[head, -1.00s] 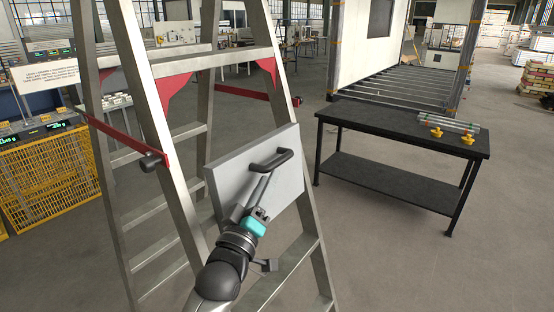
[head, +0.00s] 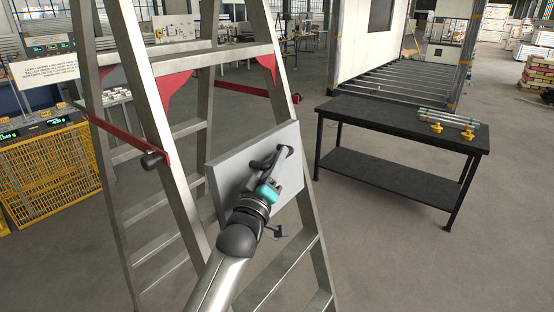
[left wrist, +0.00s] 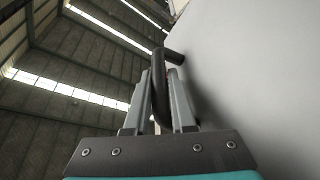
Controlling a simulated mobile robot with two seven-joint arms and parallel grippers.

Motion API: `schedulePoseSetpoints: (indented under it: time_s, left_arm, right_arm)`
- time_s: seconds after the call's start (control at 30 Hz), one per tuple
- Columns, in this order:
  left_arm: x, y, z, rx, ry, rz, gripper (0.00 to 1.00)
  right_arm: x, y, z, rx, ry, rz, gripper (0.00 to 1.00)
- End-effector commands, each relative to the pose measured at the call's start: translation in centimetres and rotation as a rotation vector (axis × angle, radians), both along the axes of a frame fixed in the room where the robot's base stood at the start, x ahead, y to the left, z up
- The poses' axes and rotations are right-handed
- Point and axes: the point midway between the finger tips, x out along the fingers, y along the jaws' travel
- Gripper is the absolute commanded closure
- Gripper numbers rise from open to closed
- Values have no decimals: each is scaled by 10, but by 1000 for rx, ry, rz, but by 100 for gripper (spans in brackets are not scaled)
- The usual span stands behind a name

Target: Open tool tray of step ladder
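The step ladder (head: 207,106) stands at left centre with red braces. Its tool tray (head: 232,172), a flat grey panel with a thick edge, stands steeply tilted against the ladder's right side. A black bar handle (head: 287,153) sits on its face. My left gripper (head: 268,172) is at the handle and covers part of it. In the left wrist view the handle (left wrist: 159,100) passes between the two grey fingers (left wrist: 160,92), which sit close on either side, with the grey tray face (left wrist: 250,75) to the right. My right gripper is not in view.
A black table (head: 390,120) to the right holds clear tubes with yellow fittings (head: 448,122). A yellow mesh cage (head: 50,180) stands at the left. A large frame with a white panel (head: 362,40) stands behind the table. The floor between ladder and table is clear.

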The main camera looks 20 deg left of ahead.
Motion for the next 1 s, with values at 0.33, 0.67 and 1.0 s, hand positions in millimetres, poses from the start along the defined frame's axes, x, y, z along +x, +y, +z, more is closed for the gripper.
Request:
schedulePoseSetpoints:
  time_s: [0.33, 0.67, 1.0]
  left_arm:
    - [0, 0, 0, 0, 0, 0, 100]
    - [0, 0, 0, 0, 0, 0, 100]
    - [0, 0, 0, 0, 0, 0, 100]
  right_arm:
    - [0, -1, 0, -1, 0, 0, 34]
    - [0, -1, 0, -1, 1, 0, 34]
    - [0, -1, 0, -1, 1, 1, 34]
